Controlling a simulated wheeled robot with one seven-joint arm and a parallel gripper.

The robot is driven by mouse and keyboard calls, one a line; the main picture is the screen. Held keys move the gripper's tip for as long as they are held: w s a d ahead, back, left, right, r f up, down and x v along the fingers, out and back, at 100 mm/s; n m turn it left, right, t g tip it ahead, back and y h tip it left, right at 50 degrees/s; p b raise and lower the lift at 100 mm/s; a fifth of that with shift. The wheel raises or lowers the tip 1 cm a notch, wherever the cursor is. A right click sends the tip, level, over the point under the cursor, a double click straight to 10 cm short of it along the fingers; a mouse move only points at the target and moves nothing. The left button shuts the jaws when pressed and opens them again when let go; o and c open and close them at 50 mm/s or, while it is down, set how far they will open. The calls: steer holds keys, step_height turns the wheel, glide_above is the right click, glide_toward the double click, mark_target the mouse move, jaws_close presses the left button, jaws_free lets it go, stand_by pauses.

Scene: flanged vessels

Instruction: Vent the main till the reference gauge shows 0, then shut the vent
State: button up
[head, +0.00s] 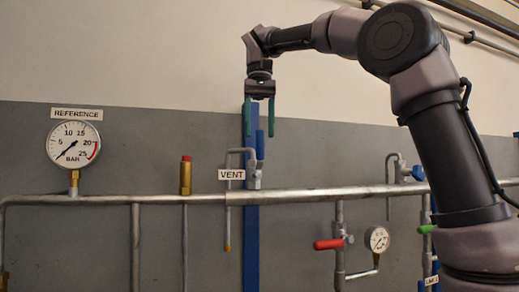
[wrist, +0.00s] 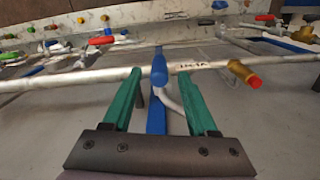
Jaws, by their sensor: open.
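The reference gauge (head: 74,144) is at the left in the head view, with its needle pointing to the lower left, at about 0. The VENT label (head: 231,174) hangs beside a bent grey vent pipe on the main (head: 290,194). The blue vent handle (head: 260,145) stands upright above its valve. My gripper (head: 260,134) is open and pointing down, just above the handle. In the wrist view the blue handle (wrist: 159,70) shows between the two green fingers of my gripper (wrist: 158,82). Whether they touch it is unclear.
A red-topped brass fitting (head: 186,174) rises from the main left of the vent. Below the main are a red handle (head: 328,244) and a small gauge (head: 377,239). Another blue handle (head: 418,173) is at right. A blue post (head: 251,255) stands behind the vent.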

mark_target(260, 148)
step_height(260, 148, down, 6)
steer(key=shift+r, duration=0.15)
jaws_close()
stand_by(1.5)
